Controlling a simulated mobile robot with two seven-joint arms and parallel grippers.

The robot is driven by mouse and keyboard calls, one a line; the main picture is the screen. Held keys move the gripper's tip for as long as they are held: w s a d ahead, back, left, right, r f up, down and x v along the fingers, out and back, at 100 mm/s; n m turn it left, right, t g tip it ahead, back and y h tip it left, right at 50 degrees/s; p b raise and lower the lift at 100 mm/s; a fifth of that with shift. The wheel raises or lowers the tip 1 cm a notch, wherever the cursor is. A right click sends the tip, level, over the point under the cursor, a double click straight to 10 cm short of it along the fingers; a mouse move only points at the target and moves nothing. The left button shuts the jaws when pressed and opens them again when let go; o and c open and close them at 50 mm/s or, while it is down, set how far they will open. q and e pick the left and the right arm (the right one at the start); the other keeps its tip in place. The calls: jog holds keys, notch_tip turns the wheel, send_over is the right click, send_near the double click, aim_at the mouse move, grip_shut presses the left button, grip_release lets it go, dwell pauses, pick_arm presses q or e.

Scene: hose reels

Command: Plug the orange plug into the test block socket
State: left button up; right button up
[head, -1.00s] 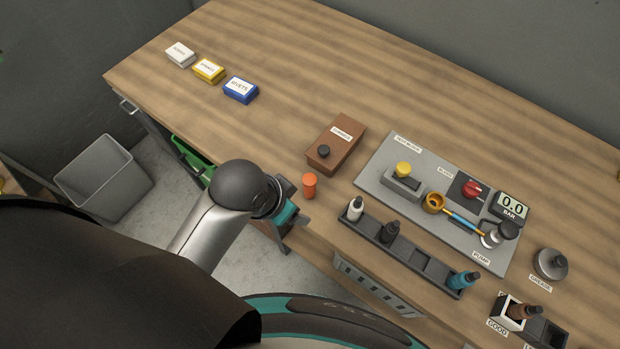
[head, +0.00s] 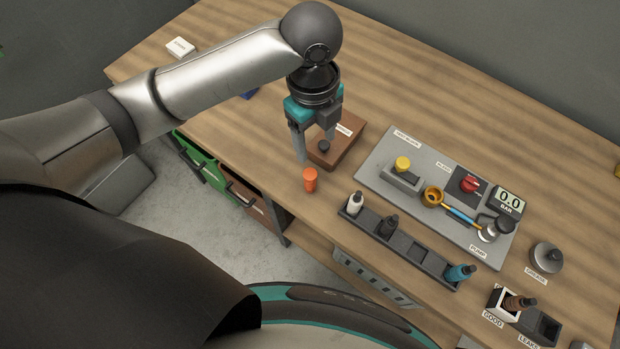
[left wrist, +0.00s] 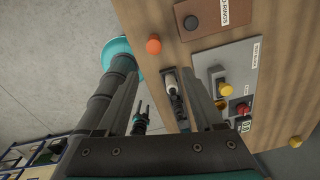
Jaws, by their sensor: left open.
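The orange plug (head: 310,180) stands upright on the bench near its front edge; it also shows in the left wrist view (left wrist: 153,46). My left gripper (head: 316,154) is open and empty, pointing down above and just behind the plug, in front of the brown box. Its fingers show apart in the left wrist view (left wrist: 162,102). The grey test block plate (head: 375,165) lies to the right, with a yellow-capped fitting (head: 402,164) and a brass ring fitting (head: 432,196). I cannot tell which is the socket. A small dark forked shape in the left wrist view may be my right gripper.
A brown box (head: 349,150) with a black knob stands behind the plug. A dark rack (head: 410,250) with bottles stands to the right, in front of the plate. A red knob (head: 469,184) and gauge (head: 506,202) are on the plate.

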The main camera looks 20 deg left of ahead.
aim_at(310, 175)
pick_arm(q)
jog(key=shift+m, duration=0.3)
jog(key=f, duration=0.6)
jog(key=a+f+b, duration=0.1)
jog(key=f, duration=0.2)
jog(key=shift+w+f, duration=0.2)
jog(key=shift+s+f, duration=0.2)
jog(key=shift+f, duration=1.15)
jog(key=shift+s+f, duration=0.15)
jog(key=shift+f, duration=1.2)
jog(key=shift+c, duration=0.2)
jog(key=shift+r, duration=0.1)
grip_shut()
